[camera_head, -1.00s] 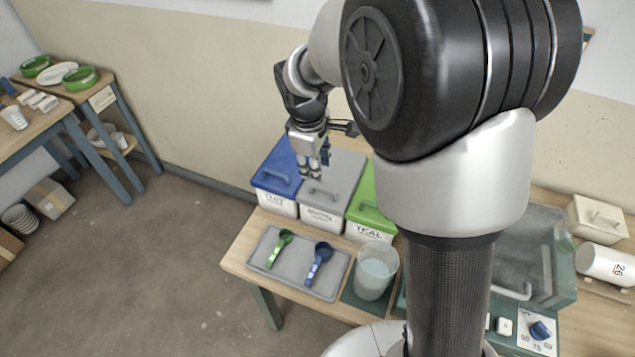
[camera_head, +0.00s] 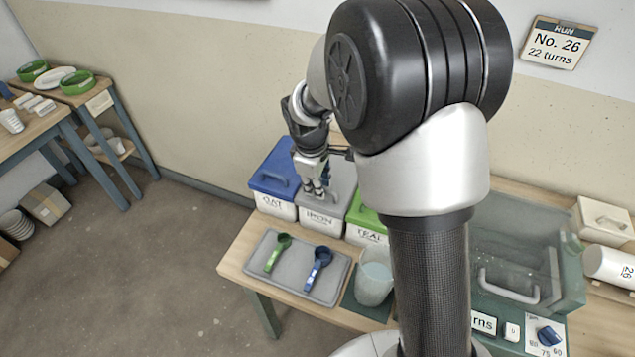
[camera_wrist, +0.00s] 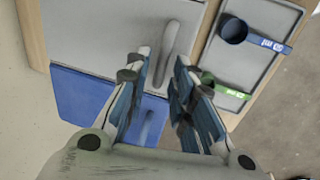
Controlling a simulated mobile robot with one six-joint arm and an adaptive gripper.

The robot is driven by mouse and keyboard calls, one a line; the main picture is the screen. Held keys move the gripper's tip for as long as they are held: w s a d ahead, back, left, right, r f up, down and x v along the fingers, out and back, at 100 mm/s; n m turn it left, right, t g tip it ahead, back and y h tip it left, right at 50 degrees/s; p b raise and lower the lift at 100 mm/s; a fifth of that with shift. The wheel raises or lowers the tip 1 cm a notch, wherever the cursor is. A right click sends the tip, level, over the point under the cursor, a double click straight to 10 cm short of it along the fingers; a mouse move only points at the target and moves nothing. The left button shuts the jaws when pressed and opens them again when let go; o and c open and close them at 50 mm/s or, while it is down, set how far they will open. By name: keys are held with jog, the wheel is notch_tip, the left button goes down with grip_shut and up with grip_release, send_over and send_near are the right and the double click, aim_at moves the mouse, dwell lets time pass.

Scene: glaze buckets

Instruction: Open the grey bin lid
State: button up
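The grey bin lid (camera_head: 343,181) lies closed on a white bin (camera_head: 321,222), between a blue-lidded and a green-lidded bin. The lid also fills the upper left of the wrist view (camera_wrist: 90,35), with its raised bar handle (camera_wrist: 172,35) showing. My gripper (camera_head: 321,194) is low over this lid, and its fingers hide the handle in the head view. In the wrist view my gripper (camera_wrist: 164,58) has its fingers apart, one on each side of the handle in the picture. I cannot tell whether they touch it.
The blue lid (camera_head: 273,182) is close on the left, the green lid (camera_head: 366,214) close on the right. In front are a grey tray (camera_head: 327,291) with a green scoop (camera_head: 274,252) and blue scoop (camera_head: 319,265), and a clear beaker (camera_head: 374,282). Floor at left is open.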

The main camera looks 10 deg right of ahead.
grip_shut()
dwell(0.5)
